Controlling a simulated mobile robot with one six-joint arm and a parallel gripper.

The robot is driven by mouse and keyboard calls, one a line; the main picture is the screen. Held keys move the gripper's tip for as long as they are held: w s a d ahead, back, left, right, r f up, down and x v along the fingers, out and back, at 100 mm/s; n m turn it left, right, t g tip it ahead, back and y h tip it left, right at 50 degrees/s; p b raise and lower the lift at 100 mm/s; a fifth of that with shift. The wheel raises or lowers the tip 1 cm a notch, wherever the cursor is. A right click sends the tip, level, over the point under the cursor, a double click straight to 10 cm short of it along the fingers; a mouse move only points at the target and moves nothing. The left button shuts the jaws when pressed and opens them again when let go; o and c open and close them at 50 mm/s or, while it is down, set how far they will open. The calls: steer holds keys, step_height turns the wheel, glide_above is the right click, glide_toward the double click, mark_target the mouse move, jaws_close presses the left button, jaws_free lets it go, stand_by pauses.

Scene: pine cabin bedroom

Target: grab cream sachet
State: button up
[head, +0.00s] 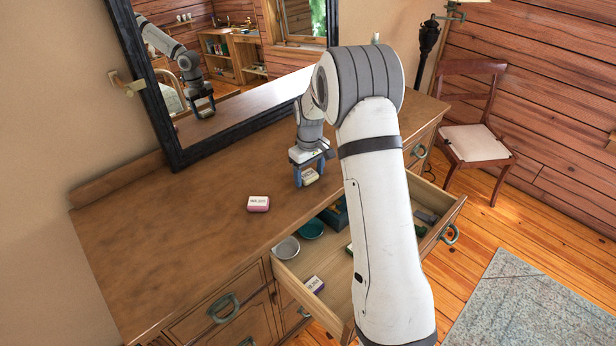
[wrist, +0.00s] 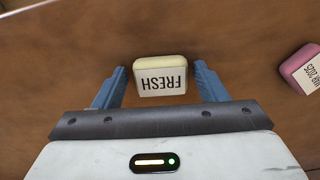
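The cream sachet (wrist: 160,65) is a small pale block with a white label reading "FRESH", lying on the wooden dresser top. In the head view the sachet (head: 309,176) shows between my gripper's fingers, partly covered by them. My gripper (wrist: 160,82) is open, with one blue finger on each side of the sachet. In the wrist view gaps show between the sachet and both fingers. In the head view my gripper (head: 309,172) points down at the dresser top.
A pink block with a white label (head: 258,204) lies on the dresser top (head: 170,220) to the left. A black-framed mirror (head: 170,120) stands behind.

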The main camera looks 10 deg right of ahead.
steer(key=c, duration=0.7)
steer(key=shift+r, duration=0.1)
steer(key=shift+c, duration=0.2)
